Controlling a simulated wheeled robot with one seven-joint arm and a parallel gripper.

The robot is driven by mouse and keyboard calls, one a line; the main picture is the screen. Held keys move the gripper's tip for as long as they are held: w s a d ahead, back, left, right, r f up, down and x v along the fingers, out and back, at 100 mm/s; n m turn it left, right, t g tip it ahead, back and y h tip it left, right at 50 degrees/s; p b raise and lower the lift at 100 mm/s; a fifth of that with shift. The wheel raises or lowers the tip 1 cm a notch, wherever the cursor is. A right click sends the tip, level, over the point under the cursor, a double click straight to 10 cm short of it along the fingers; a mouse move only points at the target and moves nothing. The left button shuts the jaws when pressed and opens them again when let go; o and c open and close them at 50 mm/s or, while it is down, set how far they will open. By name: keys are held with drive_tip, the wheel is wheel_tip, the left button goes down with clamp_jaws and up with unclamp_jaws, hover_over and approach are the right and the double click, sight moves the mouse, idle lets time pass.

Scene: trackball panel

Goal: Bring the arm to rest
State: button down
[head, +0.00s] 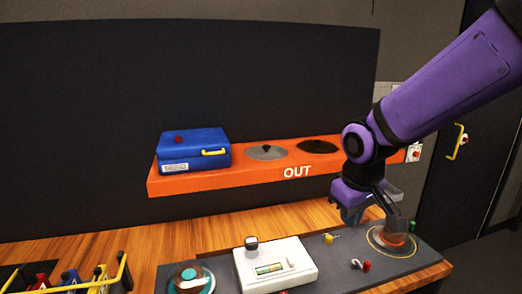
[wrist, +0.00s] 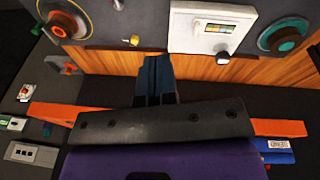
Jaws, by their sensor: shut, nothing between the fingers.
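My gripper (head: 352,214) hangs from the purple arm over the back right of the workbench, beside the round orange-and-grey dial (head: 391,238). In the wrist view its dark blue fingers (wrist: 154,62) are together and hold nothing. They point toward the grey panel (wrist: 110,15), near the wooden strip behind it. The trackball unit with the teal ball (head: 188,277) sits at the left of the panel, and it shows at the upper right in the wrist view (wrist: 288,40). My gripper is apart from it.
An orange shelf (head: 225,178) marked OUT carries a blue case (head: 193,148) and two round discs. A white box with a gauge (head: 283,268) stands mid-panel. A yellow key-like piece (head: 330,238) and a small red-ended part (head: 361,265) lie nearby. A yellow rail (head: 75,283) is at lower left.

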drive_tip(key=s+d+r+m+t, duration=0.1)
drive_tip(key=s+d+r+m, duration=0.1)
drive_tip(key=s+d+r, duration=0.4)
drive_tip(key=s+d+r+m+t, duration=0.1)
drive_tip(key=s+d+r+m, duration=0.2)
drive_tip(key=s, duration=0.7)
drive_tip(key=d+r, duration=0.2)
drive_tip(key=d, duration=0.1)
drive_tip(key=shift+s+r+t, duration=0.2)
drive_tip(key=shift+r+t, duration=0.2)
